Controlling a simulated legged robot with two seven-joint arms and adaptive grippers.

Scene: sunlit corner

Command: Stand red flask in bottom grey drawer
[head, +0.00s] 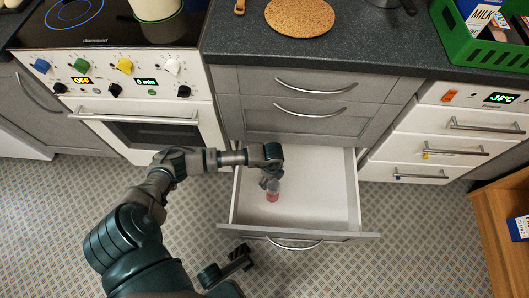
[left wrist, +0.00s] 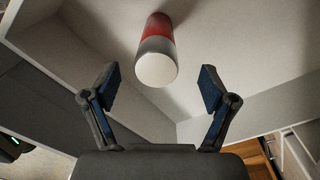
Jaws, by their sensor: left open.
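The red flask (head: 272,192) stands, apparently upright, on the floor of the open bottom grey drawer (head: 325,200), left of its middle. In the left wrist view the flask (left wrist: 158,50) shows a pale round top, a grey band and a red body. My left gripper (head: 268,178) reaches down into the drawer just above the flask. In the left wrist view its two fingers (left wrist: 159,82) are spread wide, with the flask between and beyond the tips; neither finger touches it.
Two shut grey drawers (head: 312,92) sit above the open one, under the dark worktop (head: 370,40). The white oven (head: 140,100) is left, white freezer drawers (head: 440,148) right. The drawer's right part is empty. A wooden unit (head: 495,225) stands at lower right.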

